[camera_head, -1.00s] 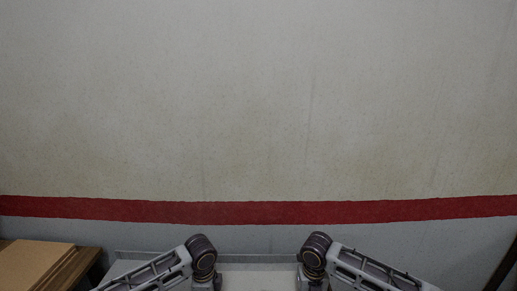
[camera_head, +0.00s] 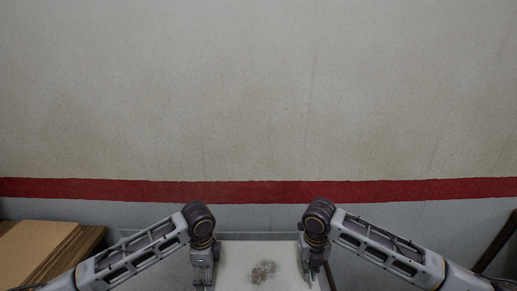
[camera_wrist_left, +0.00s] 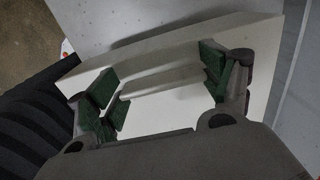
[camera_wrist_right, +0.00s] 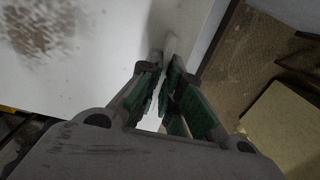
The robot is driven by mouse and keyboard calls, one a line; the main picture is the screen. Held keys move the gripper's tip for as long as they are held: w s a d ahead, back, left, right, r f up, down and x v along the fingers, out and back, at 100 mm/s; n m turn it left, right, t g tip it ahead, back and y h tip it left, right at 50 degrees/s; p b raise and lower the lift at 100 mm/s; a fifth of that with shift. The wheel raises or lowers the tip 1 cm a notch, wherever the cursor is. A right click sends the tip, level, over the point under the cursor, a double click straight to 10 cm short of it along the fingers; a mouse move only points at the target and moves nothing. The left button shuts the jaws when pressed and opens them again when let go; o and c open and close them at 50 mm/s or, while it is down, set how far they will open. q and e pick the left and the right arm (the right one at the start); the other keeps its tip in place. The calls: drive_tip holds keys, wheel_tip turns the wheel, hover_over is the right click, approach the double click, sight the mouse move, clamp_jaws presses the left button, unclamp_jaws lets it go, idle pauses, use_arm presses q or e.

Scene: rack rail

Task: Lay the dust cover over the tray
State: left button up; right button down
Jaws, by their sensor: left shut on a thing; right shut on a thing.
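A pale white panel, which I take to be the dust cover (camera_head: 236,262), spans the space between my two grippers in the head view. It carries a grey-brown speckled patch. My left gripper (camera_head: 203,284) is at its left side; in the left wrist view its green-padded fingers (camera_wrist_left: 165,88) straddle a pale raised strip on the white panel. My right gripper (camera_head: 313,277) is at the right side; in the right wrist view its fingers (camera_wrist_right: 168,78) close on a narrow pale part at the panel's edge. I cannot make out the tray separately from the panel.
A brown cardboard stack (camera_head: 40,248) lies at the left in the head view. A wall with a red stripe (camera_head: 260,192) stands behind. A grey surface (camera_wrist_left: 185,18) shows past the panel in the left wrist view. Brown floor (camera_wrist_right: 250,50) shows right of the panel.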

use_arm(q)
drive_tip(key=s+r, duration=0.4)
drive_tip(key=r, duration=1.3)
drive_tip(key=shift+s, duration=0.15)
use_arm(e)
drive_tip(key=s+r, duration=0.4)
drive_tip(key=r, duration=1.3)
drive_tip(key=shift+s, duration=0.15)
use_arm(q)
drive_tip(key=shift+a+f, duration=0.1)
use_arm(e)
drive_tip(key=shift+a+f, duration=0.1)
